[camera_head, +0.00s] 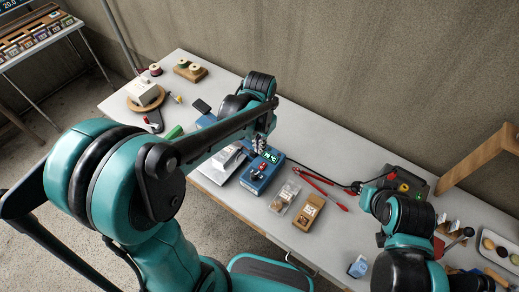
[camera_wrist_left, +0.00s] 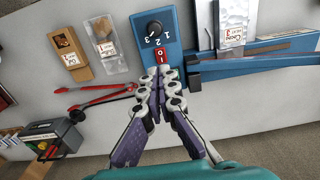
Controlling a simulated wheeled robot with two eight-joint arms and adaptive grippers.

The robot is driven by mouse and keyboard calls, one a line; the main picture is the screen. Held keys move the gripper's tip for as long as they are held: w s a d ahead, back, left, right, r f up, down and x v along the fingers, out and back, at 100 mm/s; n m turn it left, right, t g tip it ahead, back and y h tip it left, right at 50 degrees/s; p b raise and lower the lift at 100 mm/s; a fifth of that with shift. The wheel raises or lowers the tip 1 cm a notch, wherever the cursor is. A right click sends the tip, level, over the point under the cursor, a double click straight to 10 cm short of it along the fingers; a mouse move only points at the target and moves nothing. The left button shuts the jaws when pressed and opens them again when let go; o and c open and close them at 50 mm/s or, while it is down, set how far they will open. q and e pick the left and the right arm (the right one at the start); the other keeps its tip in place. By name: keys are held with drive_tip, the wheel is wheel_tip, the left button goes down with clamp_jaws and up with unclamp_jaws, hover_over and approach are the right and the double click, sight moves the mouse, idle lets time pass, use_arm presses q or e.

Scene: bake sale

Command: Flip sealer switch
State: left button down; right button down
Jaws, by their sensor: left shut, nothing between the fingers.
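The sealer's blue control box (camera_head: 259,179) stands on the table's front half, with a lit green display and a small red switch. In the left wrist view the box (camera_wrist_left: 142,47) shows a black dial numbered 1 to 3 and the red rocker switch (camera_wrist_left: 162,54) marked 0 and 1. My left gripper (camera_head: 260,146) reaches over the box from above; in the wrist view its fingertips (camera_wrist_left: 161,72) are together and empty, right at the switch's near edge. Contact cannot be told.
Red tongs (camera_head: 323,188) and two packaged treats (camera_head: 286,196) (camera_head: 308,211) lie right of the box. A blue sealer bar (camera_wrist_left: 250,68) lies beside it. A dark power box (camera_head: 414,185) stands farther right. The back middle of the table is clear.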

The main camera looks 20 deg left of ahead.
sight(260, 168)
use_arm(q)
wheel_tip(260, 168, down, 12)
drive_tip(key=b, duration=0.3)
drive_tip(key=shift+r+b, duration=0.25)
drive_tip(key=shift+b, duration=0.1)
drive_tip(key=shift+s+f+t+b, duration=0.1)
drive_tip(key=shift+f+t+b, duration=0.2)
drive_tip(key=shift+f+b, duration=0.1)
drive_tip(key=shift+r, duration=0.15)
drive_tip(key=shift+w+d+r+p, duration=0.15)
drive_tip(key=shift+w, duration=0.25)
drive_tip(key=shift+w+d+r+p, duration=0.1)
drive_tip(key=shift+w+r+p, duration=0.05)
drive_tip(key=shift+w, duration=0.2)
